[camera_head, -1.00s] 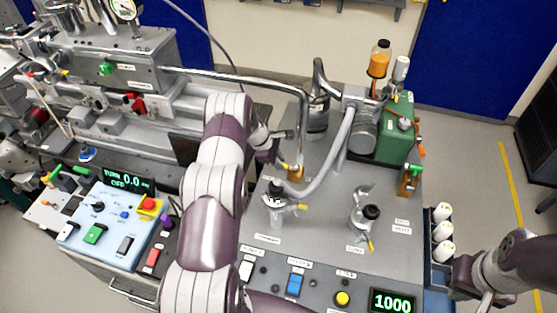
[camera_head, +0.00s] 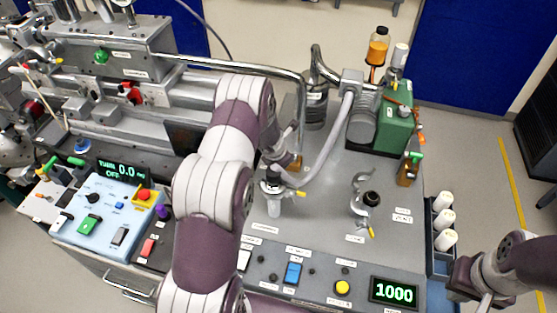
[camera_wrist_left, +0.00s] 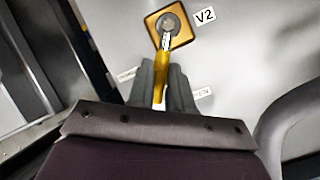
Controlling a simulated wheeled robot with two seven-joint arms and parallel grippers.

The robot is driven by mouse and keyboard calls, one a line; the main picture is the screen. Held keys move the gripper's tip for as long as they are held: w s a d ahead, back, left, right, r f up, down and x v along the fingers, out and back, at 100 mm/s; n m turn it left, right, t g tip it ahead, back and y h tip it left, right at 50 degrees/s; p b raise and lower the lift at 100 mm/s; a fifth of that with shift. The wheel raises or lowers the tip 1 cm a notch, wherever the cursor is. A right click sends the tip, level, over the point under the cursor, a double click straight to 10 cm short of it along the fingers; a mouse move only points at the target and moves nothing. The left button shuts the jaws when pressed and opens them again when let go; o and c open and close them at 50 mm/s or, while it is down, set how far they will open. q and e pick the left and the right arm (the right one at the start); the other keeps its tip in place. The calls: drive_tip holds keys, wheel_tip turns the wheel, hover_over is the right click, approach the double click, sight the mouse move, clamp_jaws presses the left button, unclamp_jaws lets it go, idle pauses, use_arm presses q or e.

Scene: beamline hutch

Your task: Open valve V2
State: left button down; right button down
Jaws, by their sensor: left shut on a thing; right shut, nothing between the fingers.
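Valve V2 shows in the left wrist view as a square brass-coloured body (camera_wrist_left: 172,27) with a round stem and a yellow lever (camera_wrist_left: 160,80). My left gripper (camera_wrist_left: 161,85) is shut on the lever, with a dark finger on each side of it. The lever runs from the stem back toward my wrist. A "V2" label (camera_wrist_left: 205,17) lies beside the body. In the head view, my forearm and wrist hide most of the valve and the left fingers; part of its orange body (camera_head: 297,161) shows. My right gripper (camera_head: 484,298) is shut and empty at the lower right.
A curved grey hose (camera_head: 330,160) and a steel pipe (camera_head: 302,105) stand close to my left wrist. Other small valves (camera_head: 371,200) stand on the grey panel. A green pump (camera_head: 392,130) is behind, and a rack of white bottles (camera_head: 444,220) is at right.

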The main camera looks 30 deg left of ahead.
use_arm(q)
drive_tip(key=n, duration=0.1)
drive_tip(key=d+n+y+p, duration=0.1)
drive_tip(key=shift+d+r+n, duration=0.25)
drive_tip(key=shift+n, duration=0.15)
drive_tip(key=shift+d+r+n+g+y+p, duration=0.15)
drive_tip(key=shift+d+n+y+p, duration=0.15)
drive_tip(key=shift+n+p, duration=0.2)
drive_tip(key=shift+d+f+n+g+y+p, duration=0.15)
drive_tip(key=shift+d+n+y+p, duration=0.15)
drive_tip(key=shift+n, duration=0.3)
drive_tip(key=shift+w+d+n+p, duration=0.2)
drive_tip(key=shift+d+n+p, duration=0.15)
drive_tip(key=shift+n+p, duration=0.55)
drive_tip(key=shift+g+y, duration=0.3)
drive_tip(key=c, duration=1.2)
unclamp_jaws()
drive_tip(key=shift+o, duration=0.8)
drive_tip(key=shift+d+f, duration=0.1)
